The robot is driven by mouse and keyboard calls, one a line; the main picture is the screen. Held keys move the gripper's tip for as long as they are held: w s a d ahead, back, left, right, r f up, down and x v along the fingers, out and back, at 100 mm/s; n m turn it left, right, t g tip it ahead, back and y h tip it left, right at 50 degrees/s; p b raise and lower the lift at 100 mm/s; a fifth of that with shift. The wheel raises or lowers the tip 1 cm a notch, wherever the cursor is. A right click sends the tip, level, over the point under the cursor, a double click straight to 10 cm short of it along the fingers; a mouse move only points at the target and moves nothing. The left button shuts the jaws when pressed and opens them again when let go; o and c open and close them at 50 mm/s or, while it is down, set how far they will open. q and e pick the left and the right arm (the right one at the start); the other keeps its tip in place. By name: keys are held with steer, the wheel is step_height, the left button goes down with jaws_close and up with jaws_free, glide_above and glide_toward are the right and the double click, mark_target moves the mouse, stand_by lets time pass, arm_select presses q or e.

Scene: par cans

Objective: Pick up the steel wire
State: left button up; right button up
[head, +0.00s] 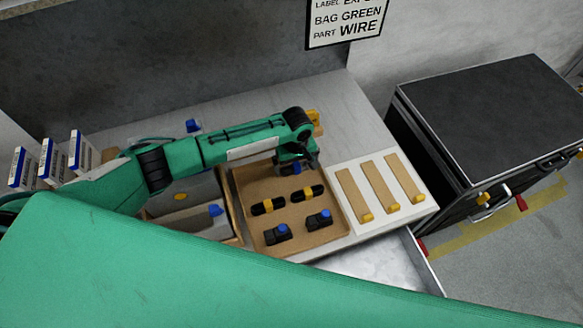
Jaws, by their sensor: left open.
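I cannot make out the steel wire for certain among the small parts in the brown tray (247,208). The tray holds two dark parts with yellow bands (268,206) (308,193) and two black parts with blue knobs (278,233) (319,220). My left gripper (297,167) points down over the tray's far end, open. A blue spot shows between or under its fingers, but the gripper hides most of whatever is there. My right gripper is not in view.
A white board (380,225) with tan strips and yellow ends lies right of the tray. Left stand a divided bin (180,217) and white-and-blue boxes (50,160). A black cabinet (490,110) stands right. A wall sign (345,20) reads "BAG GREEN PART WIRE".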

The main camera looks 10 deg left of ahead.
arm_select(q)
steer(key=shift+s+d+f, duration=0.1)
steer(key=shift+d+f, duration=0.05)
steer(key=c, duration=0.6)
steer(key=shift+c, duration=0.2)
